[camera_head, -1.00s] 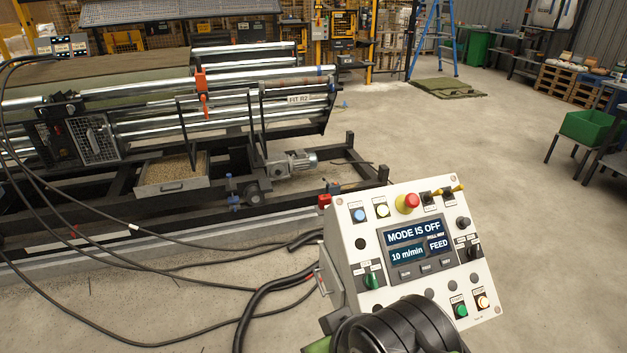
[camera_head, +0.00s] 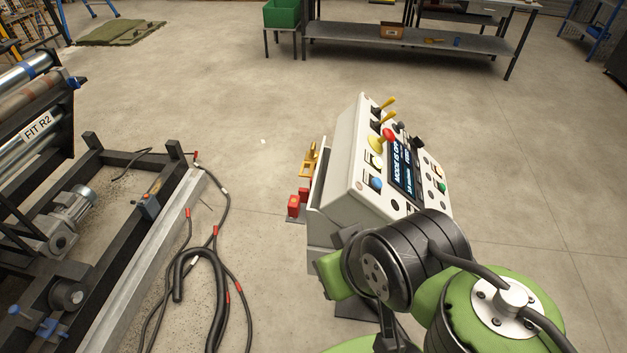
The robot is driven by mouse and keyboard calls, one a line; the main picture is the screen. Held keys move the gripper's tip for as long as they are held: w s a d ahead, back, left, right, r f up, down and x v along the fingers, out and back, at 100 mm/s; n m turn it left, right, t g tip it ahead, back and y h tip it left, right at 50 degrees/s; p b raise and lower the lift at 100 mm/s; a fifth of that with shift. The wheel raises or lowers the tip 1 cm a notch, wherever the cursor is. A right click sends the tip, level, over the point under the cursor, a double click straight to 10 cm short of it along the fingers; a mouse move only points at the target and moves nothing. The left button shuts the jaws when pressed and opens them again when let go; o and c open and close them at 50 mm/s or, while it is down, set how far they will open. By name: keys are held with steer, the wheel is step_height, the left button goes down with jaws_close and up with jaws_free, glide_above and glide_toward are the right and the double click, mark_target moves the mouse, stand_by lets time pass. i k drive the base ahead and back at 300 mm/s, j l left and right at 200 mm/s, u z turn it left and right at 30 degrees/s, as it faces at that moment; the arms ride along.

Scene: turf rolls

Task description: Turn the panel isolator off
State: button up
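The control panel (camera_head: 338,170) is a pale sloped console on a stand, seen from its left side. Its screen (camera_head: 402,170) reads "MODE IS OFF". A red mushroom button (camera_head: 388,134) on a yellow base and two yellow-handled levers (camera_head: 383,106) sit along its far edge, with blue, yellow and green buttons on the face. Which control is the isolator I cannot tell. My green and black arm covers the panel's near lower part. My gripper does not show.
Red blocks (camera_head: 294,206) and a yellow bracket (camera_head: 309,160) stand beside the panel's left side. Black cables (camera_head: 190,262) lie on the floor at left, near the roller machine frame (camera_head: 135,270). A workbench (camera_head: 420,42) and green bin (camera_head: 282,14) are behind. Floor at right is clear.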

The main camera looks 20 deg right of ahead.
mark_target(304, 193)
steer(key=i+j+z, duration=0.25)
steer(key=z, duration=0.15)
steer(key=i+j+z, duration=0.15)
steer(key=j+z, duration=0.2)
steer(key=i+j+z, duration=0.15)
steer(key=j+z, duration=0.25)
steer(key=j+u, duration=0.15)
steer(key=u, duration=0.35)
steer(key=i+u, duration=0.15)
steer(key=u, duration=0.35)
steer(key=i+j+u, duration=0.1)
steer(key=u, duration=0.4)
steer(key=i+u, duration=0.1)
steer(key=u, duration=0.4)
